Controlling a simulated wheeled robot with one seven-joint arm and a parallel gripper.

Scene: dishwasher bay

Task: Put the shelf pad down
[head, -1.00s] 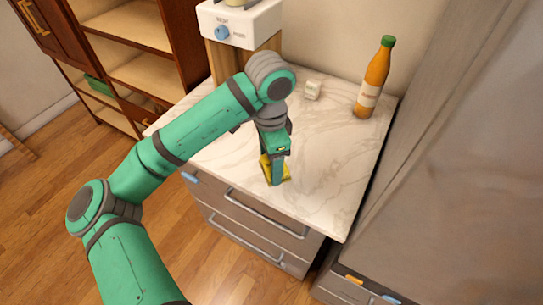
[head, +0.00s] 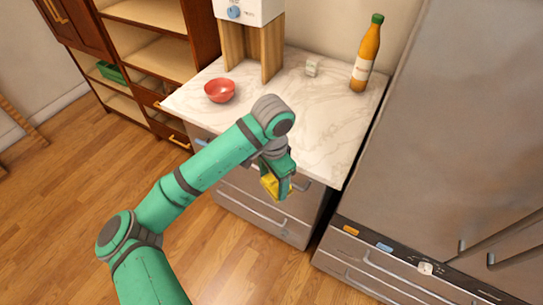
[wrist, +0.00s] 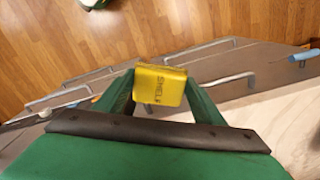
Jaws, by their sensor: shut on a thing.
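In the head view the pad appears in front of the drawer fronts, near the counter's front edge. The wrist view shows drawer handles and wood floor beyond it.
An open shelf unit (head: 150,50) stands left. A steel dishwasher front (head: 400,270) is at right. Floor is clear at lower left.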

